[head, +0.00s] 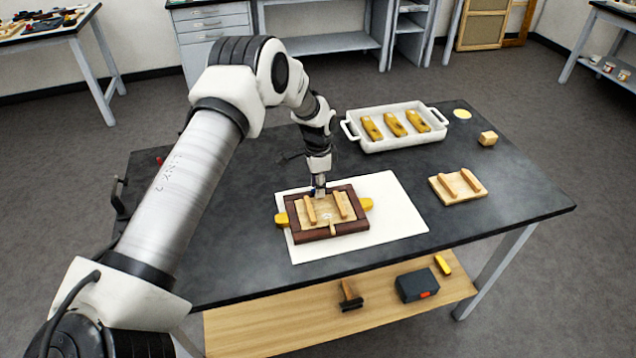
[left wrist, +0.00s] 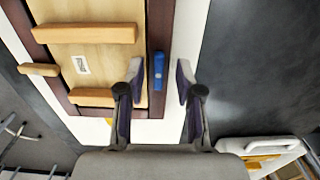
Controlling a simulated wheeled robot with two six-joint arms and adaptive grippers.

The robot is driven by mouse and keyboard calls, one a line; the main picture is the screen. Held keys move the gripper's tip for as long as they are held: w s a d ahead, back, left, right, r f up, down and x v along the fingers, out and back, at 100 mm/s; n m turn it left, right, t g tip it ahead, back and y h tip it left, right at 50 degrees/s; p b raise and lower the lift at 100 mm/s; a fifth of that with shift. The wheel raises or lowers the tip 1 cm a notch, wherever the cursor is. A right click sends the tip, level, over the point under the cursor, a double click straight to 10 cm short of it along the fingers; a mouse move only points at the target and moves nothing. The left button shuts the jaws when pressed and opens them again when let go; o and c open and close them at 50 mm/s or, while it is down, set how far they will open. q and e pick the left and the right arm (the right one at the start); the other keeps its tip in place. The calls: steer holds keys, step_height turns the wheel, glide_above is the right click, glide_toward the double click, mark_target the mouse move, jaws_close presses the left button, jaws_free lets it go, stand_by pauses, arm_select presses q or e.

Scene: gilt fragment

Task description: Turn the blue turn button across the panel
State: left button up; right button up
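A light wooden panel (head: 322,212) with two raised battens sits inside a dark brown frame (head: 299,237). In the left wrist view the blue turn button (left wrist: 159,70) lies lengthwise along the frame's rail, beside the panel's edge and not over it. In the head view my gripper hides it. A plain wooden turn button (head: 333,229) on the opposite rail, also in the left wrist view (left wrist: 38,69), lies across the frame onto the panel. My left gripper (head: 318,191) is open, pointing down, its fingertips (left wrist: 161,82) on either side of the blue button with gaps. My right gripper is out of view.
The frame lies on a white sheet (head: 399,216) on the dark table (head: 250,262), with yellow pieces (head: 366,204) at its sides. A white tray (head: 398,144) holds yellow pieces behind. A second battened panel (head: 458,187) and a small wooden block (head: 488,138) stand right.

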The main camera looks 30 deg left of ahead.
arm_select(q)
steer(key=shift+s+r, duration=0.1)
jaws_close()
steer(key=shift+s, duration=0.1)
steer(key=shift+n, duration=0.3)
steer(key=n, duration=0.7)
steer(key=shift+d+n, duration=0.15)
steer(key=shift+n, duration=0.25)
steer(key=n, duration=0.4)
steer(key=shift+p, duration=0.4)
steer(key=n, duration=0.5)
steer(key=shift+d+p, duration=0.1)
steer(key=shift+p, duration=0.2)
steer(key=shift+n, duration=0.3)
